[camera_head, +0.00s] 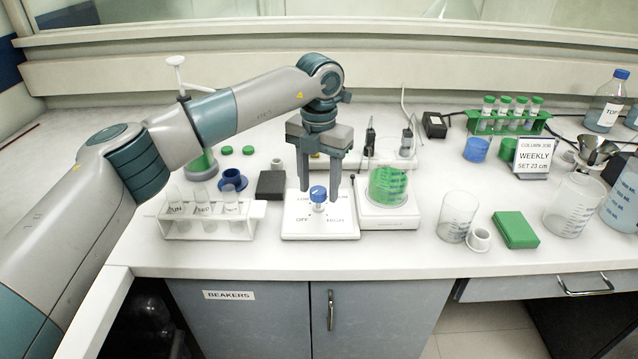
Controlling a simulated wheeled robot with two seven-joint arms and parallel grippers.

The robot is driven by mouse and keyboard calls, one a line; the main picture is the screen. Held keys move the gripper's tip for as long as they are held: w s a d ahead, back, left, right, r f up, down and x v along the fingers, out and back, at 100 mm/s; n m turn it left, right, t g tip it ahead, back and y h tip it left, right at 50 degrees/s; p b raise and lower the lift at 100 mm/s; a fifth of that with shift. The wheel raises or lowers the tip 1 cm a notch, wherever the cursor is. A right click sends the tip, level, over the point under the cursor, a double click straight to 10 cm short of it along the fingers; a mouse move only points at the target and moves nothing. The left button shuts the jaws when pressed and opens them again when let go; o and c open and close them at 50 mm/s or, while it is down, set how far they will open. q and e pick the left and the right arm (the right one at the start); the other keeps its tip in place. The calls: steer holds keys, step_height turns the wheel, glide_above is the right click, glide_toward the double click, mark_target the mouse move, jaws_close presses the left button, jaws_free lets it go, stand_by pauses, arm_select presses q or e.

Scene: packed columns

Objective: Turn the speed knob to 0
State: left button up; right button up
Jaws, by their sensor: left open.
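The speed knob (319,194) is blue and stands on a white control plate (343,225) with dark lettering, including OFF at its lower left. The pointer's exact setting is too small to tell. My left gripper (319,195) points down over the plate with its two fingers apart, one on each side of the knob. I see a gap between each finger and the knob; the fingers do not grip it. My right gripper is not in view.
Left of the plate stand a white rack (212,221) with labelled tubes and a black block (271,184). Right of it, a beaker of green liquid (388,186) stands on a white base. An empty beaker (457,216) and a green box (516,230) are farther right.

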mark_target(319, 189)
arm_select(q)
steer(key=shift+r, duration=0.15)
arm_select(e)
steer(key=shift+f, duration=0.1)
arm_select(q)
steer(key=shift+r, duration=0.2)
step_height(319, 189, up, 17)
steer(key=b, duration=0.2)
steer(key=shift+f, duration=0.15)
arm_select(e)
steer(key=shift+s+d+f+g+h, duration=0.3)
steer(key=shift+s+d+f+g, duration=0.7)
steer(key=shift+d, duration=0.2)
